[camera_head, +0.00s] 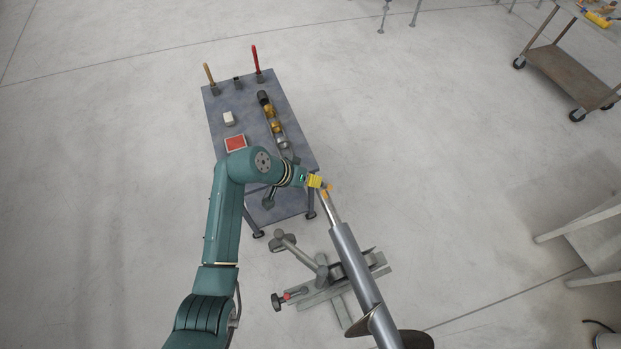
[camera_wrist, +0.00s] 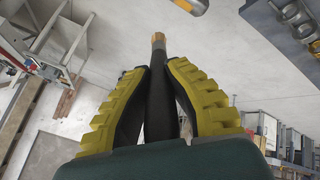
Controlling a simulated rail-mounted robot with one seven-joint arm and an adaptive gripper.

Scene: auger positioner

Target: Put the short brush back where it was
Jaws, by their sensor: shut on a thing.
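My gripper (camera_head: 320,183) is beside the upper end of the auger shaft (camera_head: 347,245). In the wrist view its yellow ribbed fingers (camera_wrist: 158,95) are closed on a dark rod with an orange-brown tip, which I take to be the short brush (camera_wrist: 158,42). The rod points away from the palm. In the head view the brush is hard to make out against the gripper and shaft. A dark holder (camera_head: 237,82) stands empty at the table's far edge, between a holder with a tan handle (camera_head: 209,74) and one with a red handle (camera_head: 256,60).
The blue-grey table (camera_head: 228,102) carries a row of dark and brass parts (camera_head: 273,125), a white block (camera_head: 229,118) and a red-topped box (camera_head: 235,142). The clamp stand (camera_head: 320,280) is below the shaft. A cart (camera_head: 565,75) stands far right.

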